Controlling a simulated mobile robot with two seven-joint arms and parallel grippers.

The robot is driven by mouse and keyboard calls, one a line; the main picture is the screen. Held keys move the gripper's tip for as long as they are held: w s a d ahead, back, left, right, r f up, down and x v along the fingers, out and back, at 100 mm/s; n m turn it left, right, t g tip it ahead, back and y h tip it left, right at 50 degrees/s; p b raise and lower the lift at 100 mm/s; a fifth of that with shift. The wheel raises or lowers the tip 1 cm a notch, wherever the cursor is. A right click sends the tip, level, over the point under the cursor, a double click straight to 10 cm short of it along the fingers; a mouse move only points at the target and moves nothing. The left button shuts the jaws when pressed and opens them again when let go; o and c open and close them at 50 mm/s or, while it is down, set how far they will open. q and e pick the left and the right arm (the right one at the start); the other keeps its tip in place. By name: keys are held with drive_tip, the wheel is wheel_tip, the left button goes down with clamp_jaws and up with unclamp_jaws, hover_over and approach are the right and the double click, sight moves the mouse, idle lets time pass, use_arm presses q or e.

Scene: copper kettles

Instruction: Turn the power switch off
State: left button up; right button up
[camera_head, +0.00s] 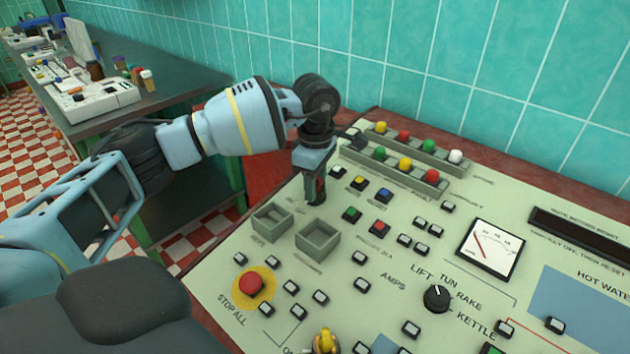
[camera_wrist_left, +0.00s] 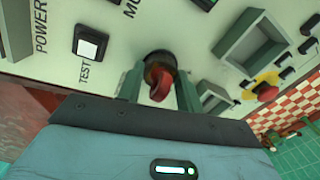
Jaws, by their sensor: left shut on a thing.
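The power switch (camera_wrist_left: 160,86) shows in the left wrist view as a red lever on a dark round base in the pale panel. The word POWER is printed on the panel near it, at the left of that view. My left gripper (camera_wrist_left: 157,78) has its two green-grey fingers on either side of the switch and is shut on it. In the head view my left gripper (camera_head: 314,192) points down at the upper left of the control panel (camera_head: 300,268), and it mostly hides the switch. Whether the switch is on or off I cannot tell. My right gripper is in neither view.
Two square open boxes (camera_head: 318,237) stand on the panel just in front of the gripper. A red stop button (camera_head: 251,284) on a yellow disc is nearer. Rows of coloured buttons (camera_head: 405,164) lie to the right. A teal tiled wall (camera_head: 420,60) rises behind.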

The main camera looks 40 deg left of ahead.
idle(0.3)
use_arm(q)
drive_tip(key=o, duration=1)
drive_tip(key=shift+r, duration=3.95)
